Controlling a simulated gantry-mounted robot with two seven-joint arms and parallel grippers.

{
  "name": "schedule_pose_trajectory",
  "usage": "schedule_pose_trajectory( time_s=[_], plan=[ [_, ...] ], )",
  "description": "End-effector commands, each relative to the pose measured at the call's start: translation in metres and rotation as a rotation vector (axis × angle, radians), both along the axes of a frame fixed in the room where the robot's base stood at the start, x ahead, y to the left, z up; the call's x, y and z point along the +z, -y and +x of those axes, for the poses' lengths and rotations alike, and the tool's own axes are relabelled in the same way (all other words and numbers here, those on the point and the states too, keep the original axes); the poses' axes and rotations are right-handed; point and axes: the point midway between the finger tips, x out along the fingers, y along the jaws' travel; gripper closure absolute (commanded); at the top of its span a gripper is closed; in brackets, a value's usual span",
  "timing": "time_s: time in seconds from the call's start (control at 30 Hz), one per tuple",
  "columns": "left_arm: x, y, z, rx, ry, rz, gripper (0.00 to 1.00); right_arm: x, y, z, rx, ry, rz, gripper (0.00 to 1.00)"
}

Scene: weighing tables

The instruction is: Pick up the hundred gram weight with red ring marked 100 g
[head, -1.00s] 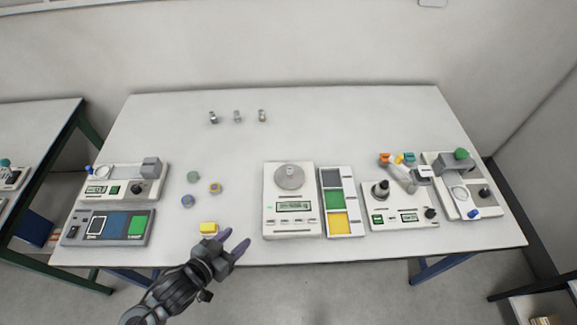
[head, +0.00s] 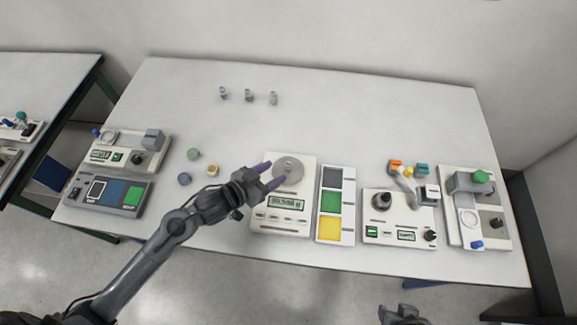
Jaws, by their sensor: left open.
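Three small metal weights stand upright in a row at the back of the table: a left one (head: 224,93), a middle one (head: 249,95) and a right one (head: 273,98). The right one looks slightly brownish. Ring colours and the 100 g marking are too small to read. My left gripper (head: 276,172) is open and empty, with its fingertips over the round pan of the balance (head: 305,165), in front of the weights and well apart from them. Part of my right gripper (head: 402,315) shows at the bottom edge; its fingers are not clear.
A tricolour tray (head: 332,203) and instruments (head: 372,230) stand to the right of the balance. Green (head: 194,154), blue (head: 184,179) and yellow-ringed (head: 212,170) discs lie left of my gripper. The table (head: 350,115) is clear around and behind the weights.

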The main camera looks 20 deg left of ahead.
Motion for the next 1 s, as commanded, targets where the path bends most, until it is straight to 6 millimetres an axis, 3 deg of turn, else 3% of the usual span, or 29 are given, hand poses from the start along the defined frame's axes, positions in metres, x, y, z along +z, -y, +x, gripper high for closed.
schedule_pose_trajectory(
  time_s=[0.43, 0.77, 1.0],
  plan=[
    [-0.021, 0.015, 0.039, 0.0, 0.001, -0.001, 0.47, -0.009, 0.0, 0.003, -0.004, 0.007, 0.004, 0.57],
    [-0.023, 0.017, 0.044, 0.001, 0.0, 0.0, 0.47, -0.009, 0.0, 0.003, -0.004, 0.008, 0.003, 0.57],
    [-0.023, 0.017, 0.044, 0.001, 0.0, 0.0, 0.81, -0.01, 0.001, 0.003, 0.0, 0.008, -0.003, 0.57]
  ],
)
